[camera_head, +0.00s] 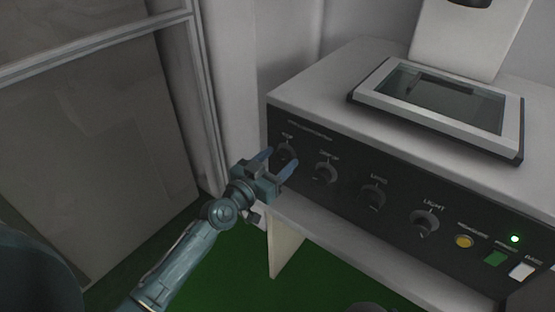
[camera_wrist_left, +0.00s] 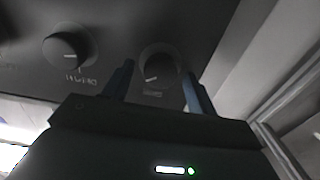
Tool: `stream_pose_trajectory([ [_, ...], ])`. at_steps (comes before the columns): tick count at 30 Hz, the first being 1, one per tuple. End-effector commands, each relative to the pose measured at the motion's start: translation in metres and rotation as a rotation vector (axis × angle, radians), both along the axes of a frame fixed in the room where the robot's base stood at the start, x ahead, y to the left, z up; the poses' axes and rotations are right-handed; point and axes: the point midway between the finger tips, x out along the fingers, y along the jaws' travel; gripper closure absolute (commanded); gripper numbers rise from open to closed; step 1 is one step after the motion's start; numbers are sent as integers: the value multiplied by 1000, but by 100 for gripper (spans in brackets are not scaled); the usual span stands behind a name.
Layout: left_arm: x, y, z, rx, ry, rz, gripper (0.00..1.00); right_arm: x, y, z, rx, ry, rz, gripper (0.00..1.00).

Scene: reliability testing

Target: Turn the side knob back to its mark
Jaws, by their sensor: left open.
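The front panel of a grey device holds a row of dark round knobs. My left gripper (camera_head: 279,165) is open at the leftmost side knob (camera_head: 285,152), with one finger on each side of it. In the left wrist view the same side knob (camera_wrist_left: 158,66) shows between the two blue fingers of the left gripper (camera_wrist_left: 160,84). A light pointer line shows on its face. I cannot tell whether the fingers touch it. Its printed mark is too small to read. My right gripper is not in view.
More knobs (camera_head: 326,173) continue to the right, one also in the left wrist view (camera_wrist_left: 68,48). Further right are a yellow button (camera_head: 464,242), a green switch (camera_head: 496,257) and a white switch (camera_head: 522,271). A framed glass plate (camera_head: 440,101) sits on top. A grey panel (camera_head: 95,150) stands left.

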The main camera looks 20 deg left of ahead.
Motion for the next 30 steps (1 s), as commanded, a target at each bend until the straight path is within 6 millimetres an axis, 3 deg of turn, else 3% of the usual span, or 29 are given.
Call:
stream_pose_trajectory([
  [9,3,-1,-1,0,1,0,43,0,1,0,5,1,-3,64],
  [25,2,-1,0,0,1,0,85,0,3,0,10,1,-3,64],
  [30,2,-1,0,-4,3,0,87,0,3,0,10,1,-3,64],
])
